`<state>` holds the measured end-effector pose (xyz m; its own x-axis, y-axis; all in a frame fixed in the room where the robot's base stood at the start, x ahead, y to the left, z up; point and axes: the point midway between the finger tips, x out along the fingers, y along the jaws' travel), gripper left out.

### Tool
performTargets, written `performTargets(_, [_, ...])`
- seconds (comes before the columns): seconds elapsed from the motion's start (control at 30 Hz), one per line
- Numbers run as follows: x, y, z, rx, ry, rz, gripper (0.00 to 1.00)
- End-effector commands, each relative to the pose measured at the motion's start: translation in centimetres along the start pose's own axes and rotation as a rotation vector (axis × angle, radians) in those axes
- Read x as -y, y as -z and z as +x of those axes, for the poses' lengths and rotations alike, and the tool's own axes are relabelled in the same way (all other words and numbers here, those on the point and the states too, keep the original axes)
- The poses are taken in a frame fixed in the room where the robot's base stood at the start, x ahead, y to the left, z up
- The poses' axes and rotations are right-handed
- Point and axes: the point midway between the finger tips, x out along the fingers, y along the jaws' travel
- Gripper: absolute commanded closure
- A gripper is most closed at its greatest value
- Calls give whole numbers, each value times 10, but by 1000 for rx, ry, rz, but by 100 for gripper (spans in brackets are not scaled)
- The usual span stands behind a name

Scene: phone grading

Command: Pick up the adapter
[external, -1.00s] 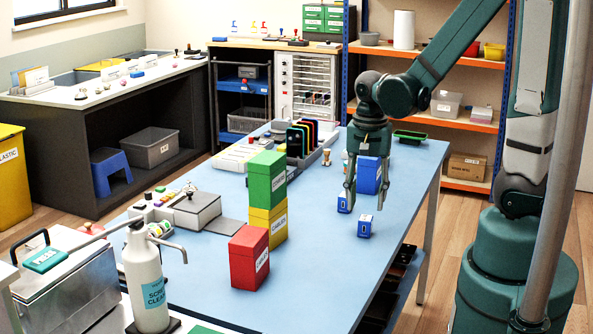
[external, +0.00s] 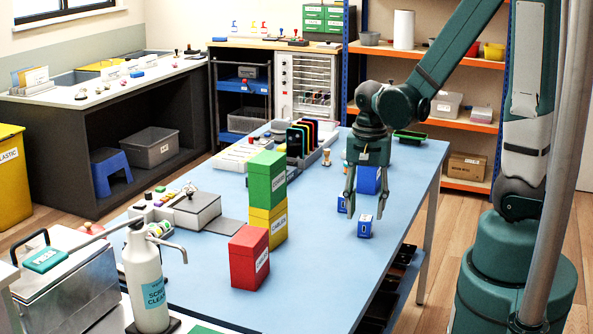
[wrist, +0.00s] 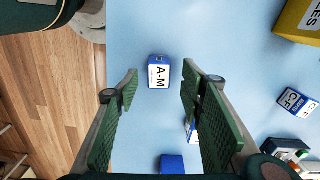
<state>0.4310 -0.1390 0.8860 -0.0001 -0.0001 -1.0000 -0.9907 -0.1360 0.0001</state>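No thing is plainly marked as the adapter; several small blue labelled boxes are on the table. One small blue box (external: 365,228) stands directly below my gripper (external: 365,215); in the wrist view a blue box marked A-M (wrist: 158,74) shows ahead of the gap between the fingertips. A second small blue box (external: 342,205) is just left of my gripper; in the wrist view a blue-white box (wrist: 190,131) is partly hidden by the right finger. Another box marked C-F (wrist: 298,103) lies at the right. My gripper is open and empty, pointing down.
A larger blue box (external: 368,180) stands behind my gripper. The blue tabletop (external: 325,270) is clear in front.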

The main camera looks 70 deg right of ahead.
Motion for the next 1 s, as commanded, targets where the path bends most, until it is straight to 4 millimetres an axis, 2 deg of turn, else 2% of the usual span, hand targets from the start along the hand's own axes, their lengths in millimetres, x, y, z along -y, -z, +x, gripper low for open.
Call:
performTargets(0.23, [0,0,9,0,0,0,61])
performTargets(0.7, [-1,1,49,0,0,0,61])
performTargets(1.0, [-1,1,52,0,0,0,61])
